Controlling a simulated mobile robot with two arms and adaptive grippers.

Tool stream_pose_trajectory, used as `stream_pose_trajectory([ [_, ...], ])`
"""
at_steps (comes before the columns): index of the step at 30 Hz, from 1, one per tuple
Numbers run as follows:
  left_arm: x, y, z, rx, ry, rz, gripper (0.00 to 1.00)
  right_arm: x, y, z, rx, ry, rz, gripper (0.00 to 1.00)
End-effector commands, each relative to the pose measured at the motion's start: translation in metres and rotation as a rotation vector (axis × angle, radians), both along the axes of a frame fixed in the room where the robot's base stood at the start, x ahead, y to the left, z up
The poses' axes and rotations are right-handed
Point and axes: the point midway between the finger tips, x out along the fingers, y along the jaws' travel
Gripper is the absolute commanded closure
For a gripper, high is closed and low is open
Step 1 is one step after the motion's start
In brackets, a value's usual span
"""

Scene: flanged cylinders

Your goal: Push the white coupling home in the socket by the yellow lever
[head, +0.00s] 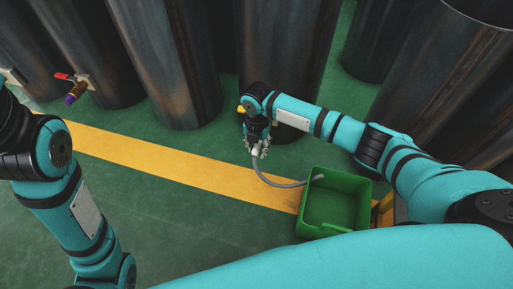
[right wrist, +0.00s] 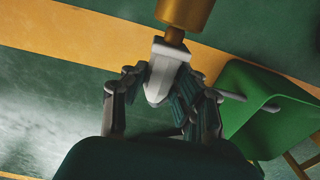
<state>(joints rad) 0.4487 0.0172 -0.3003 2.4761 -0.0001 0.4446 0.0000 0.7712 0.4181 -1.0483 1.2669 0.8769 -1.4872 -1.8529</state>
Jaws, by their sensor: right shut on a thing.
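The white coupling (right wrist: 163,78) is between the fingers of my right gripper (right wrist: 163,88), which is shut on it. In the head view the right gripper (head: 257,147) is low in front of a dark cylinder, with a bit of the white coupling (head: 256,152) showing. A brass socket (right wrist: 184,12) is in line with the coupling at the top of the right wrist view. A narrower brass part lies between them; I cannot tell how deep the coupling sits. The yellow lever (head: 241,109) shows just left of my right wrist, mostly hidden. My left gripper is out of view.
A grey hose (head: 285,184) runs from the coupling to a green bin (head: 360,205). Several dark cylinders stand behind. A brass valve with a red lever (head: 64,76) and purple end (head: 70,99) is at left. The green floor with a yellow stripe (head: 160,157) is open.

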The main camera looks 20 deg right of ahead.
Motion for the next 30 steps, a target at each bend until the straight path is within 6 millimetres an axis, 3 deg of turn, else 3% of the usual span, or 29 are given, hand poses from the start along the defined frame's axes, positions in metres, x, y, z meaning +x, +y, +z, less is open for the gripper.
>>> stream_pose_trajectory([
  [26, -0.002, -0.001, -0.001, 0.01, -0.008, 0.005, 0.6, 0.011, -0.007, 0.001, 0.001, -0.001, 0.001, 1.0],
  [27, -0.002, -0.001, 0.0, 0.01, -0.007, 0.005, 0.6, 0.011, -0.007, 0.001, 0.001, -0.001, 0.001, 0.72],
  [30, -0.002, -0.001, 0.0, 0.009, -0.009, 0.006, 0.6, 0.011, -0.007, 0.0, 0.001, -0.001, 0.001, 0.59],
])
